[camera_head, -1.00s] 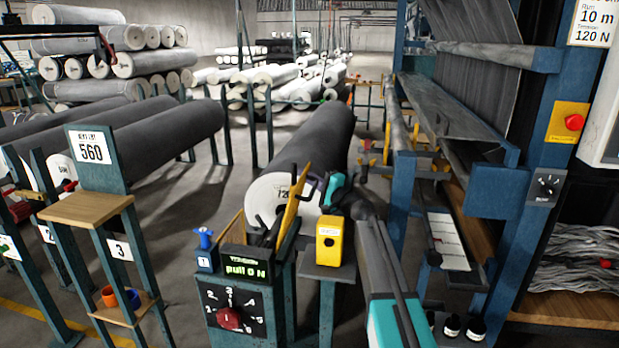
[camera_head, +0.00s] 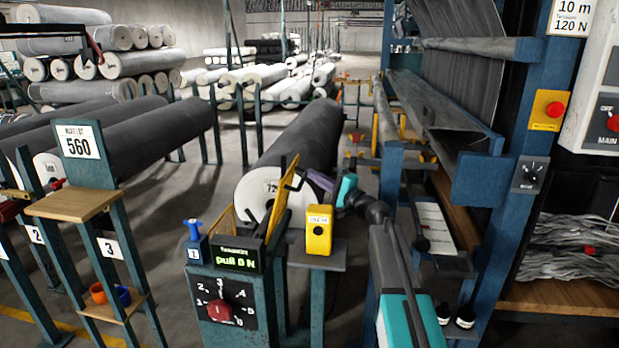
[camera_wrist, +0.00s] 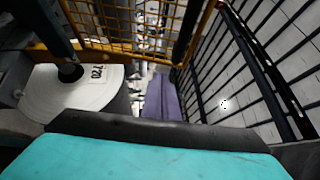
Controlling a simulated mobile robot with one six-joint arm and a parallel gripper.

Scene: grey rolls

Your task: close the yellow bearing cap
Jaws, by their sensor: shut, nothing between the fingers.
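A tilted yellow piece (camera_head: 281,205) stands at the near end of the middle grey roll (camera_head: 300,150), partly covering its white end face. I cannot tell whether this piece is the bearing cap or a guard seen edge-on. My gripper (camera_head: 297,181) is shut and empty, just right of the yellow piece's upper part; I cannot tell whether they touch.
A yellow box (camera_head: 319,230) stands on a small shelf right of the roll end. A control stand with a pull display (camera_head: 237,259) and a blue knob piece (camera_head: 194,233) stand in front. Machine posts (camera_head: 392,130) rise at right.

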